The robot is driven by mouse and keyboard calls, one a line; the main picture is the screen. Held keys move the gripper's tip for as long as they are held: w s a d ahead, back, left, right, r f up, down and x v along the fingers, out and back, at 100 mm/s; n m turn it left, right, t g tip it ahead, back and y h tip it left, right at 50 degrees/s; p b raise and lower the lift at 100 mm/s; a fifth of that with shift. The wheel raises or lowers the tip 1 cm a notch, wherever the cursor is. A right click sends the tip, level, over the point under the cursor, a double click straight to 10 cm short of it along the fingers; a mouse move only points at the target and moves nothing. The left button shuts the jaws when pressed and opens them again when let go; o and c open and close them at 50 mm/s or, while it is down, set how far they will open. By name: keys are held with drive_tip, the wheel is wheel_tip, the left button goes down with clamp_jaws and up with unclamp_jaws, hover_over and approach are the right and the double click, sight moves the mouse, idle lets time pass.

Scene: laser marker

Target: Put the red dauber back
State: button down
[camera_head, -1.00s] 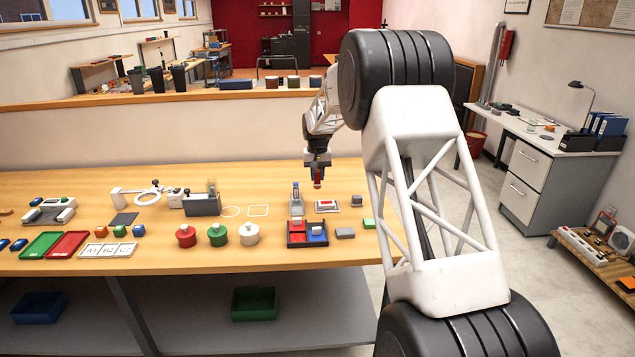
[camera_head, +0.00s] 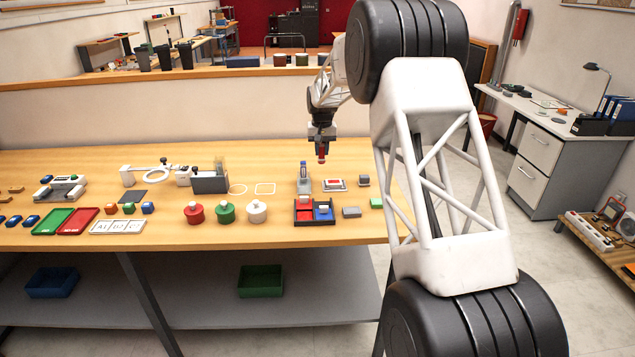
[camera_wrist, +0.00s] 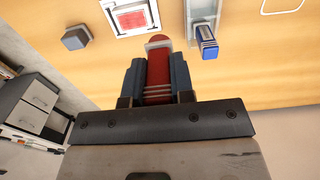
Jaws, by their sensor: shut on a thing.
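My gripper (camera_head: 322,143) is shut on the red dauber (camera_head: 322,157). It holds the dauber upright in the air above the back right of the bench. In the wrist view the red dauber (camera_wrist: 158,72) sits between the two fingers, its pale-banded tip pointing away from the palm. A blue dauber (camera_head: 303,170) stands in a grey holder (camera_head: 304,187), left of and below my gripper in the picture. The wrist view shows the blue dauber (camera_wrist: 207,43) and the holder (camera_wrist: 202,12) as well. Whether the holder has a free slot is unclear.
A white-framed red pad (camera_head: 334,185) lies right of the holder, with a small grey block (camera_head: 364,180) beyond it. A dark tray (camera_head: 315,221) with red and blue parts lies in front. Red (camera_head: 194,213), green (camera_head: 226,212) and white (camera_head: 256,210) pots stand left.

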drive_tip(key=s+a, duration=0.1)
drive_tip(key=a, duration=0.5)
drive_tip(key=shift+s+a, duration=0.2)
drive_tip(key=shift+a, duration=0.1)
drive_tip(key=shift+f, duration=3)
drive_tip(key=shift+f, duration=1.9)
drive_tip(key=shift+f, duration=0.15)
drive_tip(key=c, duration=1)
unclamp_jaws()
wheel_tip(320, 180, up, 12)
drive_tip(key=shift+r, duration=0.2)
